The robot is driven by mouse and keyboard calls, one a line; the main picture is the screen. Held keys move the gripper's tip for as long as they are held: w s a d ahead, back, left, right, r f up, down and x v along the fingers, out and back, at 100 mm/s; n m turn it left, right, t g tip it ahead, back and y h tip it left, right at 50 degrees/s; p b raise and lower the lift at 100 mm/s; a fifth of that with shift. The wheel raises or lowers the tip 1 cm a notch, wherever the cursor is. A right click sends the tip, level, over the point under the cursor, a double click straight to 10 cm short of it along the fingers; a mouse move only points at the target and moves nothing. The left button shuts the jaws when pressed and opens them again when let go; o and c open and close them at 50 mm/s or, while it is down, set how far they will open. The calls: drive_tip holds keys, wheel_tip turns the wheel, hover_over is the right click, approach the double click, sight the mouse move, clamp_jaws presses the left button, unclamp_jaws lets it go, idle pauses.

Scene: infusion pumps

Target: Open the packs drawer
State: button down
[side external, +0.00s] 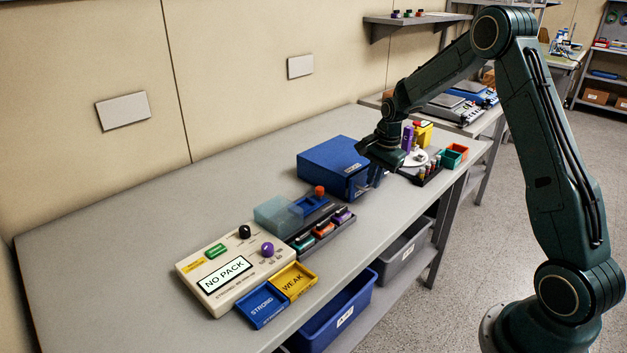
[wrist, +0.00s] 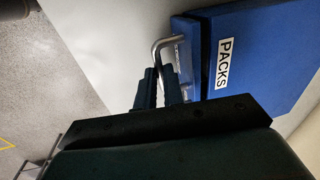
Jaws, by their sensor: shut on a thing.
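The packs drawer is in a blue box (side external: 328,165) on the bench, left of my gripper in the side view. In the wrist view the blue drawer front (wrist: 187,52) carries a bent metal handle (wrist: 163,43), and the box top bears a white PACKS label (wrist: 223,63). My gripper (wrist: 160,82) is shut on the handle; in the side view my gripper (side external: 376,176) is at the right face of the box. A dark line shows between the drawer front and the box body in the wrist view. The inside of the drawer is hidden.
A cream device reading NO PACK (side external: 228,268) stands at the front left, with blue STRONG (side external: 262,304) and yellow WEAK (side external: 293,281) trays beside it. A dark rack (side external: 322,232) lies before the box. Small coloured bins (side external: 452,156) stand to the right. The left bench top is clear.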

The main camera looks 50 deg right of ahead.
drive_tip(key=s, duration=1.3)
drive_tip(key=shift+s, duration=0.4)
drive_tip(key=shift+d, duration=0.1)
drive_tip(key=c, duration=1.5)
unclamp_jaws()
drive_tip(key=shift+r, duration=0.15)
wheel_tip(320, 180, up, 13)
drive_tip(key=s, duration=0.2)
drive_tip(key=shift+s+r, duration=0.2)
